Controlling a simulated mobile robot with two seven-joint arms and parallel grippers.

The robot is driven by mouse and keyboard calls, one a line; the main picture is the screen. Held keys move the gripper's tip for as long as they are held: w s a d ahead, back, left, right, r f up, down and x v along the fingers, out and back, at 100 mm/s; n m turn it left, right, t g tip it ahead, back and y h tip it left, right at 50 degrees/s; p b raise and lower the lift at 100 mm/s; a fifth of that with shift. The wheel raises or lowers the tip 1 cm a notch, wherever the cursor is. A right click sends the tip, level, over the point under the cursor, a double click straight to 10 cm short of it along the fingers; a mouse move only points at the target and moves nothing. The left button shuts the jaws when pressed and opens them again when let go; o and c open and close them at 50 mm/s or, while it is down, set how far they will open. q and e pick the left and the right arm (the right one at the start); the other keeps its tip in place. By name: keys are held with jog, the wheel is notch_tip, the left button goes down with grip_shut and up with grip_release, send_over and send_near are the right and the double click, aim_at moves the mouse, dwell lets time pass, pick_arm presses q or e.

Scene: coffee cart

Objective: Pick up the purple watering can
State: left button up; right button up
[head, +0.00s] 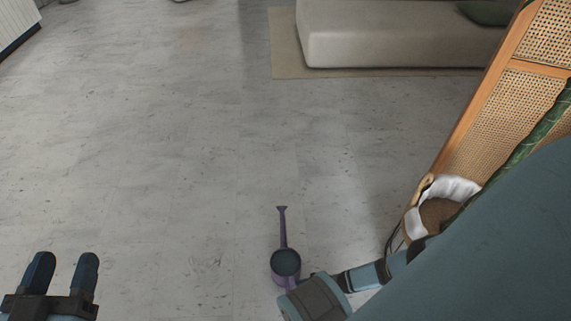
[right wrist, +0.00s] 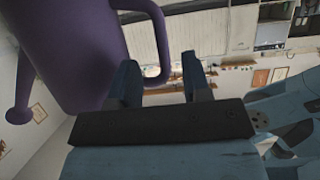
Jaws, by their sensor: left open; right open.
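The purple watering can (head: 286,281) is low in the middle of the head view, its long spout pointing away from me. In the right wrist view its body (right wrist: 75,55) fills the upper left, with the spout at far left. Its curved handle (right wrist: 161,40) comes down between the fingers of my right gripper (right wrist: 160,80). That gripper is open around the handle; I cannot tell whether either finger touches it. In the head view my right arm mostly hides this gripper. My left gripper (head: 65,264) is open and empty at lower left, away from the can.
A planter basket with white lining (head: 452,187) and a wood-and-cane screen (head: 498,112) stand at right, close to my right arm. A pale sofa (head: 400,38) on a beige rug (head: 286,58) is at the back. The grey floor (head: 140,140) at left and centre is clear.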

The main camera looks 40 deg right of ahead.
jog(key=b+x, duration=0.1)
jog(key=x, duration=0.3)
jog(key=shift+a+r, duration=0.1)
jog(key=shift+a, duration=0.25)
pick_arm(q)
jog(key=shift+w+a+r+m, duration=0.15)
jog(key=shift+w+a+m, duration=0.05)
jog(key=shift+m, duration=0.3)
pick_arm(e)
grip_shut()
pick_arm(q)
jog(key=shift+w, duration=0.1)
pick_arm(e)
jog(key=shift+r, duration=0.2)
